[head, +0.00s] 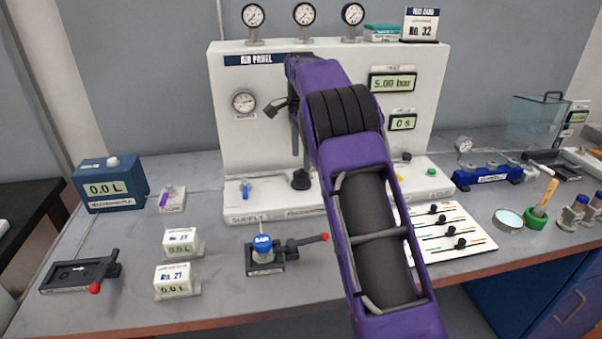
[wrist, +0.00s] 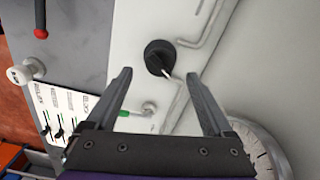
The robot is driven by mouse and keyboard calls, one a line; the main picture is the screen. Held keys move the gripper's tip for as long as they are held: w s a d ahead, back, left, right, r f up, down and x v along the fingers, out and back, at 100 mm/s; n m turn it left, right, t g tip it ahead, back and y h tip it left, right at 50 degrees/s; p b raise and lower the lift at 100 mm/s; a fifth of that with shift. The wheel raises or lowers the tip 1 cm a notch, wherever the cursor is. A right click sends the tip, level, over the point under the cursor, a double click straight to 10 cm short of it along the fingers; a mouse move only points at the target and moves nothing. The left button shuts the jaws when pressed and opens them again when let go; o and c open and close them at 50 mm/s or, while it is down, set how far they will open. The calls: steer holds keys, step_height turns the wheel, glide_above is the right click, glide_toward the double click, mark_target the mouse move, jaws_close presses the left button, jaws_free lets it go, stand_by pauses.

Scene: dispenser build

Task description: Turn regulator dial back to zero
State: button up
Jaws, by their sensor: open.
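The regulator dial (head: 300,180) is a round black knob at the foot of the white air panel (head: 228,65). In the wrist view the dial (wrist: 159,56) shows a pale pointer mark aimed toward the lower right. My gripper (wrist: 160,77) is open and empty, its two fingers spread to either side of the dial's line. The dial appears beyond the fingertips, apart from them. In the head view my purple arm crosses the panel and largely hides the gripper. The upper panel display (head: 392,84) reads 5.00 bar.
A round gauge (head: 243,102) is on the panel's left; a large gauge face (wrist: 254,150) is close by my right finger in the wrist view. A blue lever (head: 245,188) stands left of the dial. A blue-capped valve (head: 262,248) with a red-tipped handle sits in front.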

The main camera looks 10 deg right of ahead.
mark_target(301, 169)
steer(key=shift+f, duration=2.4)
steer(key=c, duration=1.4)
jaws_close()
